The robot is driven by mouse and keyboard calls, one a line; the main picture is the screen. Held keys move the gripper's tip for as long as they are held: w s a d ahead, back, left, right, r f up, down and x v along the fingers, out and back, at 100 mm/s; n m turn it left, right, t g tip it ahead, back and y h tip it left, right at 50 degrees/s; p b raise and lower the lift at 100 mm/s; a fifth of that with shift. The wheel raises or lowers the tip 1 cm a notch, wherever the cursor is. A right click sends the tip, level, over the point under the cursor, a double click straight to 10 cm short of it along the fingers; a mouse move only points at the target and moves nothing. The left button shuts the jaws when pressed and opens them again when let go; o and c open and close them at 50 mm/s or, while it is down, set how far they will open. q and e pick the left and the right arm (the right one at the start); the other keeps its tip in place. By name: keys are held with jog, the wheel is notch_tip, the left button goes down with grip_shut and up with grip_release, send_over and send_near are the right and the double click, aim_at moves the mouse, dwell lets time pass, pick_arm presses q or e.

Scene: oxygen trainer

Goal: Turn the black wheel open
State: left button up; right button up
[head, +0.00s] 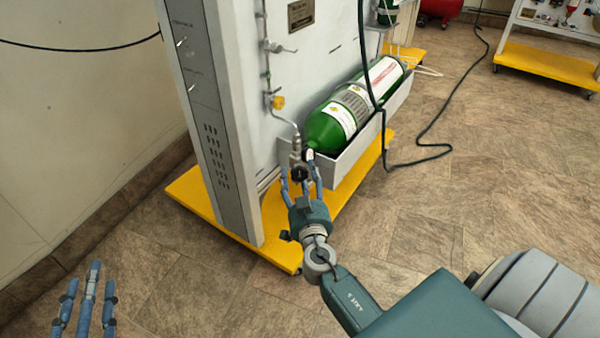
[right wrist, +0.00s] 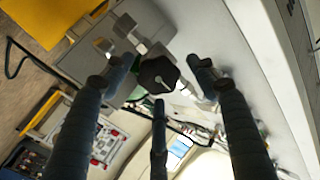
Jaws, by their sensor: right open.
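The black wheel (head: 299,174) sits on a valve at the neck end of the green cylinder (head: 325,130). In the right wrist view the wheel (right wrist: 157,75) is a dark faceted knob between the fingers. My right gripper (head: 301,184) is open, its fingers spread around the wheel. My left gripper (head: 88,285) is at the lower left, fingers extended and apart, empty, far from the wheel.
The cylinder lies in a grey tray (head: 358,150) on the side of a tall grey cabinet (head: 225,120) with a yellow base (head: 190,200). A black hose (head: 430,140) trails over the floor. Open floor lies at the right.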

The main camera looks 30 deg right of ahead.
jog(key=shift+w+d, duration=0.25)
jog(key=shift+w, duration=0.25)
pick_arm(q)
jog(key=shift+s+a+f, duration=0.1)
jog(key=shift+f, duration=0.3)
pick_arm(e)
jog(key=c, duration=1.1)
jog(key=shift+c, duration=0.2)
